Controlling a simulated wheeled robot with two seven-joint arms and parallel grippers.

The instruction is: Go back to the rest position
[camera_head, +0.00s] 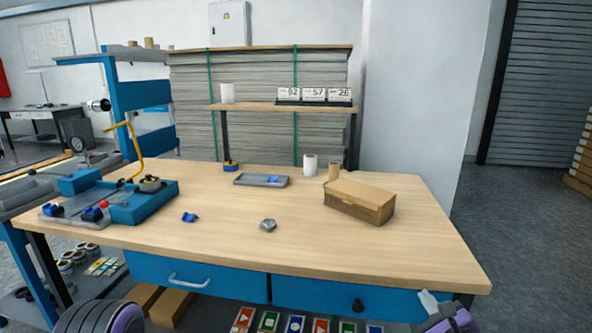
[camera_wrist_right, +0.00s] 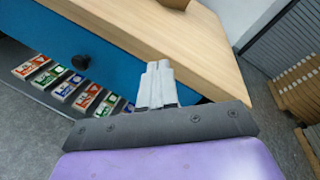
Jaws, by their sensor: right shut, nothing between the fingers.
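My right gripper (camera_head: 428,301) is at the lower right of the head view, in front of the table's right front corner. In the right wrist view its pale fingers (camera_wrist_right: 156,82) are together with nothing between them. They are close to the blue drawer front and the table edge in the picture; whether they touch it I cannot tell. My left arm shows at the bottom left of the head view as a dark rounded link with purple, and its gripper is out of view.
The wooden table (camera_head: 330,240) holds a cardboard box (camera_head: 358,201), a grey tray (camera_head: 261,180), a metal nut-like piece (camera_head: 268,225), a small blue part (camera_head: 190,217) and a blue machine (camera_head: 140,203). Blue drawers (camera_head: 352,299) and a shelf of coloured boxes are below. Floor is free at right.

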